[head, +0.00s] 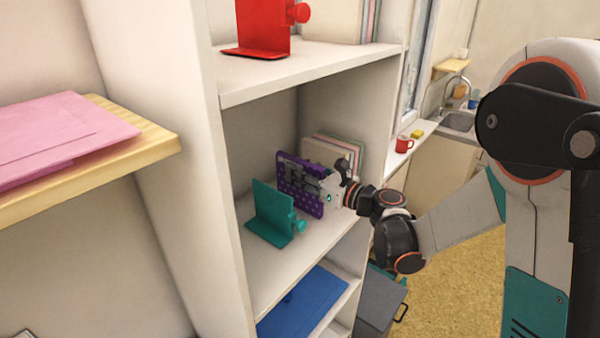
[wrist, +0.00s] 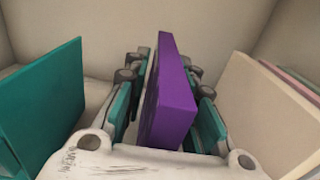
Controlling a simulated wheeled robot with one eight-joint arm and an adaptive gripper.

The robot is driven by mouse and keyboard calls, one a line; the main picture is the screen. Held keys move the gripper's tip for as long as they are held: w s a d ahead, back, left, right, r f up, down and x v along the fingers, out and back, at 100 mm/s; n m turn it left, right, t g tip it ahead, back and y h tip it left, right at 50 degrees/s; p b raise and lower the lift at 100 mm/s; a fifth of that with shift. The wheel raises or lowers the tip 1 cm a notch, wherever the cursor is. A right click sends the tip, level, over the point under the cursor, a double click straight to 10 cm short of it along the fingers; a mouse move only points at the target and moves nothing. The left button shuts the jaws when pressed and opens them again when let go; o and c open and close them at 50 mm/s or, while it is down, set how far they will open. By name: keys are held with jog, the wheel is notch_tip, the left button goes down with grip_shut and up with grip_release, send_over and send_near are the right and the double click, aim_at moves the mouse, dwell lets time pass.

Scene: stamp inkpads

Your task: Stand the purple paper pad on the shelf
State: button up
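The purple paper pad (head: 289,170) with light dots stands on edge inside the middle shelf (head: 287,251) compartment, a little tilted in the head view. My gripper (head: 330,186) reaches in from the right and covers part of the pad. In the wrist view the purple pad (wrist: 176,95) stands between the two fingers of my gripper (wrist: 165,90), which lie close along both its faces. The gripper looks shut on the pad. Whether the pad's lower edge touches the shelf board is hard to tell.
A teal bookend (head: 272,212) with a knob stands left of the pad, apart from it. Several pale pads (head: 325,152) stand at the right wall. A red bookend (head: 264,28) is on the shelf above, a blue item (head: 308,302) below. Pink pads (head: 62,130) lie on a wooden board.

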jog(key=shift+o, duration=0.2)
jog(key=v, duration=1.1)
jog(key=w+d+r+m+t+h+b, duration=0.2)
jog(key=d+r+m+t+h+b, duration=0.4)
jog(key=m, duration=0.7)
jog(key=s+d+m+t+h+b, duration=0.2)
jog(key=s+d+m+h, duration=0.2)
jog(key=d+m+h, duration=0.9)
jog(key=s+f+m+g+y+b, duration=0.2)
jog(key=s+f+m+g+b, duration=0.4)
jog(key=s+f+m, duration=0.65)
jog(key=s+a+f+m+g+y, duration=0.1)
jog(key=s+a+f+m+g, duration=0.2)
jog(key=s+f+m, duration=0.1)
jog(key=s+a+f+m+g+y+b, duration=0.1)
jog(key=s+a+f+m+g, duration=0.2)
jog(key=s+f, duration=0.4)
jog(key=shift+s+f+m+y, duration=0.2)
jog(key=shift+m+y, duration=0.2)
jog(key=shift+m, duration=0.05)
